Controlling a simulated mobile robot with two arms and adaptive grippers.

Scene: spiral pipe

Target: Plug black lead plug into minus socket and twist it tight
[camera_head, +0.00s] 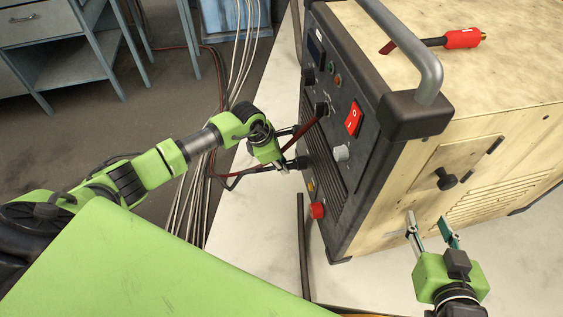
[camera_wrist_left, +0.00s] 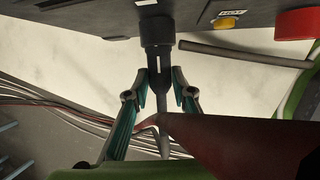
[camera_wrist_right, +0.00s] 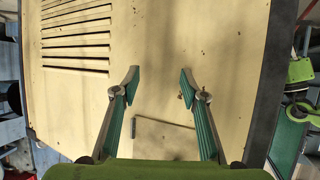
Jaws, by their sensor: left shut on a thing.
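The black lead plug (camera_wrist_left: 158,76) is between the fingers of my left gripper (camera_wrist_left: 160,98), which is shut on it. Its front end meets a dark round socket (camera_wrist_left: 157,32) on the machine's front panel, in line with it. A white mark shows on the plug. I cannot tell how deep it sits or whether it is twisted tight. In the head view my left gripper (camera_head: 290,165) is at the lower front panel and hides most of the plug. My right gripper (camera_head: 432,222) is open and empty beside the machine's side; it also shows in the right wrist view (camera_wrist_right: 160,80).
The machine's front panel (camera_head: 325,165) carries a red switch (camera_head: 354,118), a grey knob (camera_head: 341,152) and a red knob (camera_head: 317,210). A red plug (camera_head: 463,38) lies on top. A dark red cable (camera_head: 303,132) runs close by my left gripper. Cables hang behind my left arm.

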